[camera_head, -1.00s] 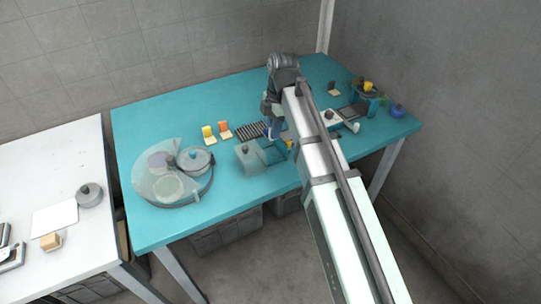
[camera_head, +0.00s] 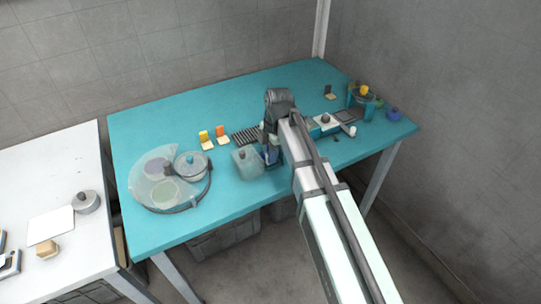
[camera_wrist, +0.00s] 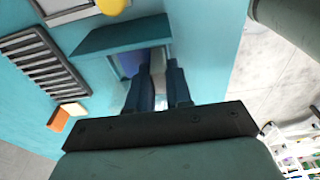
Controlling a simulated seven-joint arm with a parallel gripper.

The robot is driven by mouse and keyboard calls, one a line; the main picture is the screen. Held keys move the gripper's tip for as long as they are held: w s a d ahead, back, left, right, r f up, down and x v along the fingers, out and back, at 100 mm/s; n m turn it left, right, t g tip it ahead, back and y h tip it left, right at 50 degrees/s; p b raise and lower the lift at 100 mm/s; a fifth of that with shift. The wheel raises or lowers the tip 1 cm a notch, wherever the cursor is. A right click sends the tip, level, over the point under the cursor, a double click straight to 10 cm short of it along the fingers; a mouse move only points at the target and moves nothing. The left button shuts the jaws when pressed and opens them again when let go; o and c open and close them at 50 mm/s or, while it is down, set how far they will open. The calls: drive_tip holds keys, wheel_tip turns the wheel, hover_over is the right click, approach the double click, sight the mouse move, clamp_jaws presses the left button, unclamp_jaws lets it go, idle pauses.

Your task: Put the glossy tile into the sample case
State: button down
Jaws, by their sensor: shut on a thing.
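The case's inside looks bluish-purple.
A slotted dark rack (camera_head: 245,136) and yellow (camera_head: 205,138) and orange (camera_head: 221,132) pieces lie behind. A round clear-covered tray (camera_head: 150,190) is at left. A white tray (camera_head: 316,132) is at right.

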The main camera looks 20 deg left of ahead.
drive_tip(key=shift+f, duration=0.5)
drive_tip(key=shift+f, duration=0.15)
drive_tip(key=c, duration=1)
unclamp_jaws()
drive_tip(key=shift+c, duration=0.2)
wheel_tip(320, 180, up, 12)
drive_tip(key=w+d, duration=0.1)
